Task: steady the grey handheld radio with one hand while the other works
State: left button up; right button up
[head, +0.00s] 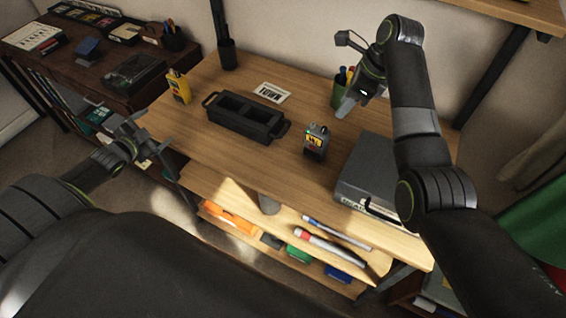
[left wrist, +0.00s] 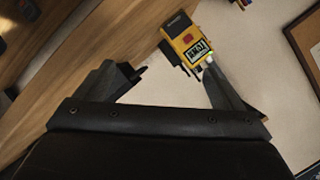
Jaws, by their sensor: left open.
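The grey handheld radio (head: 315,142) stands upright on the wooden table, right of the black two-well holder (head: 245,116). It has a yellow-orange front panel and small parts on top. A yellow handheld radio (head: 180,86) stands near the table's left edge; the left wrist view shows it (left wrist: 190,42) beyond my fingers. My left gripper (head: 143,140) is open and empty, outside the table's left edge and apart from both radios. In the left wrist view its fingers (left wrist: 172,76) are spread. My right gripper (head: 348,104) is above the table, behind and right of the grey radio; its jaw gap is unclear.
A green pen cup (head: 341,92) is close to my right gripper. A grey case (head: 370,165) lies at the table's right. A printed card (head: 271,92) lies behind the holder, and a dark cup (head: 228,55) stands at the back. The front left tabletop is clear.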

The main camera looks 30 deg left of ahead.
aim_at(318, 140)
pick_arm(q)
jog(key=w+d+n+h, duration=0.1)
jog(key=d, duration=0.8)
jog(key=w+d+f+n+h, duration=0.1)
jog(key=d, duration=0.9)
jog(key=w+d+n, duration=0.1)
jog(key=d, duration=0.8)
jog(key=shift+d+f+h, duration=0.15)
jog(key=shift+f+h, duration=0.1)
jog(key=shift+h, duration=0.15)
jog(key=d+r+n+h, duration=0.1)
jog(key=d+r+n, duration=0.35)
jog(key=d, duration=0.95)
jog(key=shift+m, duration=0.75)
jog(key=x, duration=1.1)
jog(key=r+x, duration=0.1)
jog(key=x, duration=0.5)
jog(key=shift+w+d+f, duration=0.15)
jog(key=shift+w+d, duration=0.05)
jog(key=shift+w, duration=0.2)
